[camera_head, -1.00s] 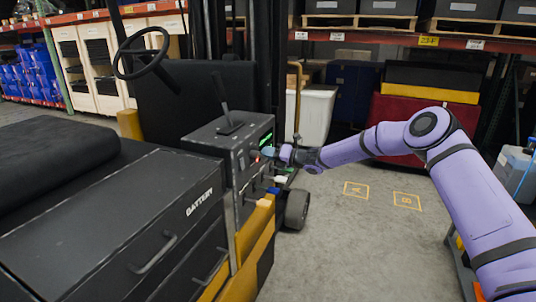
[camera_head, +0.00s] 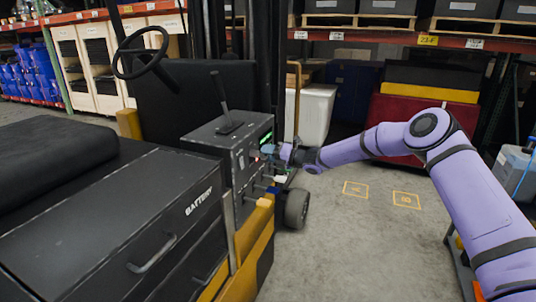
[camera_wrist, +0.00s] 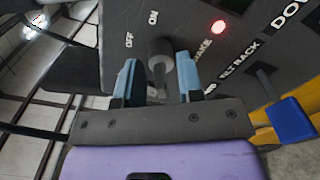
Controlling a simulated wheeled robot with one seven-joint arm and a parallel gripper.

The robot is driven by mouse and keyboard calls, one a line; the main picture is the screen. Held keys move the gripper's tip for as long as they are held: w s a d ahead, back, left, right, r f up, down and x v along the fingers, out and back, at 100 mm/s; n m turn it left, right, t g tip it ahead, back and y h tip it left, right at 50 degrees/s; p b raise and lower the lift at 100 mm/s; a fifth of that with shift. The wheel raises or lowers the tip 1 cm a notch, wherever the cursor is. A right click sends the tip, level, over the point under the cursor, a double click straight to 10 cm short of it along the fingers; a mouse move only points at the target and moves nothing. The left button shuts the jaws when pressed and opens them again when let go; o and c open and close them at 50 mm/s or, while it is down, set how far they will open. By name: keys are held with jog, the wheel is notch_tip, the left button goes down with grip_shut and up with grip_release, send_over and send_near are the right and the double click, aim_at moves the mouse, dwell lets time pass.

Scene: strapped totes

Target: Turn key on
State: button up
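The key switch (camera_wrist: 161,60) is a dark grey round knob with a dark stem on the control panel, beside the labels OFF and ON. In the wrist view my gripper (camera_wrist: 158,76) has its two blue fingers on either side of the knob. A gap shows on the left finger's side; the right finger is very close, and I cannot tell whether it touches. In the head view my gripper (camera_head: 272,151) is at the right face of the black control box (camera_head: 222,140), and the key is hidden there.
A red light (camera_wrist: 218,27) glows on the panel near the key. A blue-ended lever (camera_wrist: 291,118) sticks out at the right. A black lever (camera_head: 222,100) stands on top of the box. Open floor (camera_head: 350,240) lies to the right.

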jog(key=v, duration=1)
jog(key=shift+s+d, duration=0.2)
jog(key=shift+d, duration=0.15)
jog(key=s+d+r+n+g+h, duration=0.2)
jog(key=s+r+n+g+h, duration=0.15)
jog(key=s+r+n, duration=0.75)
jog(key=s+d+r+n+g+h, duration=0.2)
jog(key=s+r+n+h, duration=0.3)
jog(key=s+r+n, duration=0.5)
jog(key=s+d+r+n+t+h, duration=0.1)
jog(key=s+d+n, duration=0.3)
jog(key=s, duration=0.7)
jog(key=s+d+r+n+t+h, duration=0.1)
jog(key=s+d+n+h, duration=0.3)
jog(key=s+d, duration=0.5)
jog(key=s+d+r+n+t+h, duration=0.2)
jog(key=s+d+n, duration=0.3)
jog(key=s, duration=0.9)
jog(key=shift+s+d+h, duration=0.2)
jog(key=shift+d+h, duration=0.55)
jog(key=shift+d, duration=0.45)
jog(key=shift+t, duration=0.25)
